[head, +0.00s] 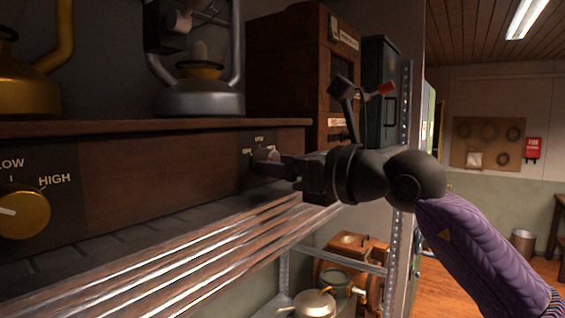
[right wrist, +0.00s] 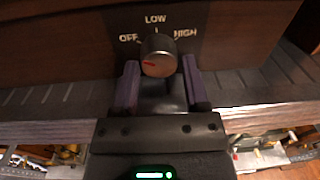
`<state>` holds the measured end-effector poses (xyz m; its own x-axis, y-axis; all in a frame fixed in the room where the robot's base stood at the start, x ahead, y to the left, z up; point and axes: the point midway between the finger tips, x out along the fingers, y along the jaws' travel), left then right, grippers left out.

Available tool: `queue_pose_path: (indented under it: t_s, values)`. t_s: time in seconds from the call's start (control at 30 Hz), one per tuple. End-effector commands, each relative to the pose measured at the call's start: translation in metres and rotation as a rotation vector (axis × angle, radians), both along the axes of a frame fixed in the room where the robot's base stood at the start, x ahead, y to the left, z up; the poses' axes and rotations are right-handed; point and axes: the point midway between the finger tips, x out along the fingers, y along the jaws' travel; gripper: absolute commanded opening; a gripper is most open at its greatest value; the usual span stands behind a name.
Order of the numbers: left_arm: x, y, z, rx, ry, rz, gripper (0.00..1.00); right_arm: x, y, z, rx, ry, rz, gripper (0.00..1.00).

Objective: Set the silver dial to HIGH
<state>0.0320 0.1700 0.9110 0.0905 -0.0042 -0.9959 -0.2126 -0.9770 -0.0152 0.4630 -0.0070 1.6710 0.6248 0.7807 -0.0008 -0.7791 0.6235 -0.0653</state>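The silver dial (right wrist: 160,50) is on the dark front panel, with OFF at its left, LOW above and HIGH at its right. Its red mark is on the left part of its face, on the OFF side. In the head view the dial (head: 265,154) is small and partly hidden by my gripper. My right gripper (right wrist: 161,72) is open, with one purple finger on each side of the dial and a visible gap to it. It also shows in the head view (head: 277,166), reaching in from the right. My left gripper is not in view.
A gold dial (head: 24,212) with LOW and HIGH marks is at the far left of the same panel. A gold lantern (head: 32,75) and a silver lantern (head: 200,95) stand on the shelf above. A slatted ledge (head: 150,255) runs below. A metal shelf post (head: 402,150) stands behind my wrist.

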Motion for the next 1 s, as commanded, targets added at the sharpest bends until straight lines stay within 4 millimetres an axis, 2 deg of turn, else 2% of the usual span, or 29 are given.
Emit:
queue_pose_path:
  t_s: [0.03, 0.2, 0.27, 0.67, 1.0]
  values:
    - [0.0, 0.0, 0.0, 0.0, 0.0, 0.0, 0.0, 0.0, 0.0, 0.0, 0.0, 0.0, 0.0, 0.45]
    - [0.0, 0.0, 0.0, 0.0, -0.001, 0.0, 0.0, 0.0, 0.0, 0.0, 0.0, 0.0, 0.0, 0.09]
    - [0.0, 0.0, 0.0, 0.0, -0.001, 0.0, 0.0, 0.0, 0.0, 0.0, 0.001, -0.001, 0.0, 0.0]
    - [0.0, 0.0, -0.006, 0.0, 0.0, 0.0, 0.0, 0.0, 0.0, 0.0, 0.045, 0.058, 0.0, 0.0]
    - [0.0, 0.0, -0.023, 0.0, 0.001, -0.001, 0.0, -0.001, 0.0, 0.0, 0.209, 0.281, -0.001, 0.0]
